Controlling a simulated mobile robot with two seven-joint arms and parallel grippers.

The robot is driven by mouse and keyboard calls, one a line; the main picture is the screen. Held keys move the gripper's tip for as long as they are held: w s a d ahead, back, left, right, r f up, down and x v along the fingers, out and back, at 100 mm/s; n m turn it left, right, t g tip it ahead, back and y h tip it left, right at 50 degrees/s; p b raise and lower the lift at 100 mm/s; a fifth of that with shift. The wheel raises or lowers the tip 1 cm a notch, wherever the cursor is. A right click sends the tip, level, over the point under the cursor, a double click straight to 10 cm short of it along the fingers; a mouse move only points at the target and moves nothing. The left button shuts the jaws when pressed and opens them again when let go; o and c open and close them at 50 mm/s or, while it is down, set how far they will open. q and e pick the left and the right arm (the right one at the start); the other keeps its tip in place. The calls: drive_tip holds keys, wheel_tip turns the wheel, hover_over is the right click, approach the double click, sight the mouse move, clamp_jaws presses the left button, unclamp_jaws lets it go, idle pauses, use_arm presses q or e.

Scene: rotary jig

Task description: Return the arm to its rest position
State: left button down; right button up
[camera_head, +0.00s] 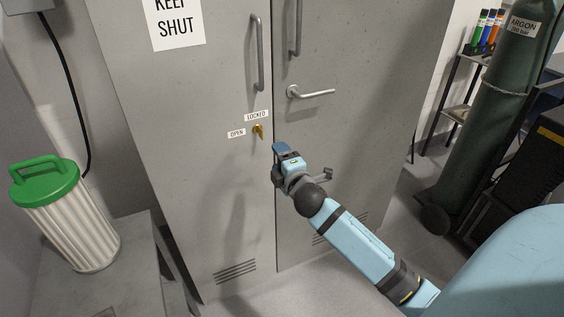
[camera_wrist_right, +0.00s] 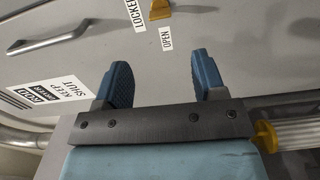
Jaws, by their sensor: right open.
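My right arm (camera_head: 350,247) reaches in from the lower right of the head view. Its gripper (camera_head: 279,150) is in front of the grey cabinet, a little right of and below the yellow key (camera_head: 258,131). In the right wrist view the two blue fingers of the gripper (camera_wrist_right: 162,84) stand apart with nothing between them. The yellow key (camera_wrist_right: 158,10) shows beyond them at the top edge, apart from the fingers, between the labels LOCKED and OPEN. My left gripper is in neither view.
The grey cabinet (camera_head: 190,110) has upright handles and a lever handle (camera_head: 310,92), with its doors shut. A green argon cylinder (camera_head: 497,110) stands at right. Bare floor shows below the cabinet.

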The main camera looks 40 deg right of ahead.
drive_tip(key=shift+s+a, duration=0.15)
drive_tip(key=shift+s, duration=0.5)
drive_tip(key=s+a+f+m+g+y, duration=0.75)
drive_tip(key=s+a+f+m, duration=0.55)
drive_tip(key=s+a+f, duration=1)
use_arm(q)
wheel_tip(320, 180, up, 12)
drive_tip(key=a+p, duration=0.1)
drive_tip(key=p, duration=1.2)
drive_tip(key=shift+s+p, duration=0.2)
drive_tip(key=shift+p, duration=0.2)
use_arm(e)
wheel_tip(320, 180, up, 12)
drive_tip(key=s+d+n+t, duration=0.1)
drive_tip(key=d, duration=0.1)
drive_tip(key=shift+d+f, duration=0.25)
drive_tip(key=shift+d, duration=0.05)
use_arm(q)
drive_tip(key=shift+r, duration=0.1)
